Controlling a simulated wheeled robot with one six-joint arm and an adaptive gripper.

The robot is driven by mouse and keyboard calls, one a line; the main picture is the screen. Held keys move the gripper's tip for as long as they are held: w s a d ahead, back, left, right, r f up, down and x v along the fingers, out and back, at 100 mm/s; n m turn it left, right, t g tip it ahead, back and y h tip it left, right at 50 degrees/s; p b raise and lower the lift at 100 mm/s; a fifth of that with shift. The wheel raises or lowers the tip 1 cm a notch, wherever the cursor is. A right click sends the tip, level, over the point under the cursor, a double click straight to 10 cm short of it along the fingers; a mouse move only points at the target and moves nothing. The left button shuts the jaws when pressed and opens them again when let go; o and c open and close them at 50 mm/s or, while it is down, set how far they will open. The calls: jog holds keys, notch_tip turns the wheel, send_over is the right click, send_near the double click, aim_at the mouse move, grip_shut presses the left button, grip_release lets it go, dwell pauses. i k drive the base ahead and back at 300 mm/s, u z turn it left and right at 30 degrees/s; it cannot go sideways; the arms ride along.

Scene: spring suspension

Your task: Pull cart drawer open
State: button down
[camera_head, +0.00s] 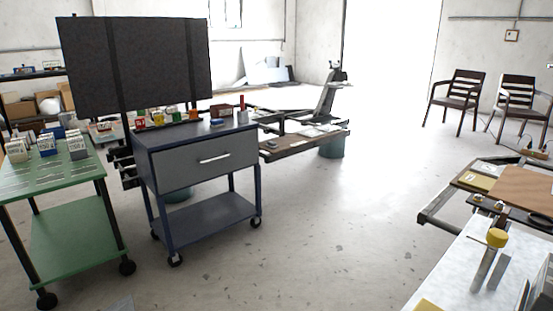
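A dark blue wheeled cart (214,207) stands left of the middle in the head view. Its top section holds one wide grey drawer (180,170) with a light horizontal bar handle (214,159) on the front. The drawer front looks flush with the cart body, so the drawer appears shut. A lower shelf sits open below it. Several small coloured items stand on the cart's top. My gripper is not in view, and nothing is seen touching the handle.
A green wheeled cart (75,246) with boxes stands close on the left. A dark panel (145,65) rises behind the blue cart. A light workbench (465,265) fills the lower right, and two chairs (458,95) (517,100) stand at the back right. The floor (330,235) in the middle is clear.

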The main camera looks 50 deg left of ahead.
aim_at(175, 168)
jog(key=u, duration=2.7)
jog(key=i, duration=1.75)
jog(key=z, duration=2.1)
jog(key=i, duration=0.85)
jog(key=u, duration=1.25)
